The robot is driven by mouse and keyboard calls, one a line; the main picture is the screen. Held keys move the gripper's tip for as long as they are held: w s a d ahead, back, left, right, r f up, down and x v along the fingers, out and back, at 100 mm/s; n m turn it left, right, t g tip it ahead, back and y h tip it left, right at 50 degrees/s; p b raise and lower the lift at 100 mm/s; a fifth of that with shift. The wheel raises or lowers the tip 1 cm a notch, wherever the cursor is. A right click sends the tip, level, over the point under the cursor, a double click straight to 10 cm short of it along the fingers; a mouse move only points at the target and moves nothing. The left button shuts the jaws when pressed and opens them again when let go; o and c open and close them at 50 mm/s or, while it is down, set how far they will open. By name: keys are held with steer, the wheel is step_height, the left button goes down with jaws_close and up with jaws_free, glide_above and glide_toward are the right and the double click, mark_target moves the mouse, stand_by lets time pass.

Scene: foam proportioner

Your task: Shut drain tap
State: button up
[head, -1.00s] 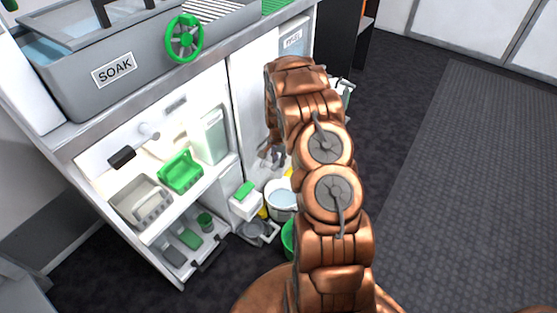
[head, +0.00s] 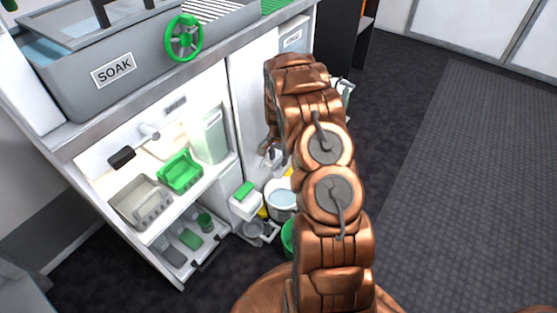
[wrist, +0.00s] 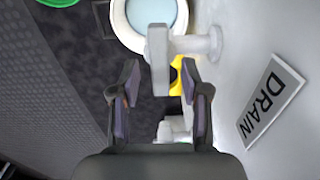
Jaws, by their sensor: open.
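The drain tap (wrist: 200,45) is pale grey and sticks out from the cabinet panel in the wrist view. Its flat handle (wrist: 159,62) stands at the outer end, ahead of my gripper (wrist: 160,80). My gripper is open, one finger on either side of the handle's near end in the picture; I cannot tell whether either touches it. A white plate reading DRAIN (wrist: 268,103) is on the panel to the right. In the head view my gripper (head: 268,152) is beside the cabinet front, partly hidden by my arm.
A white bucket (head: 281,199) with pale blue liquid stands on the floor below; it also shows in the wrist view (wrist: 127,22). A green container (head: 288,238) is partly behind my arm. Open shelves (head: 150,230) are at left. The grey floor mat (head: 465,180) at right is clear.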

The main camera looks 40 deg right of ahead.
step_height(320, 180, up, 11)
stand_by(0.4)
steer(key=shift+f, duration=0.1)
step_height(320, 180, up, 21)
steer(key=n+p, duration=0.4)
steer(key=p, duration=0.5)
glide_above(279, 162)
steer(key=s+a, duration=0.6)
steer(key=a, duration=0.4)
steer(key=s+a+r+n+p, duration=0.1)
steer(key=s+a+r+p, duration=0.25)
steer(key=r, duration=0.25)
steer(key=s+a+r+n+p, duration=0.2)
steer(key=s+a+r+p, duration=0.15)
steer(key=r, duration=0.25)
steer(key=s+a+r+n+g+p, duration=0.1)
steer(key=s+a+r+n+p, duration=0.2)
steer(key=s, duration=0.9)
steer(key=s+a+r+n+p, duration=0.4)
steer(key=s+a+r+p, duration=0.3)
steer(key=s+r+p, duration=0.4)
step_height(279, 162, up, 5)
steer(key=shift+s+a+r+g, duration=0.2)
steer(key=shift+s+g, duration=0.2)
steer(key=shift+s, duration=0.3)
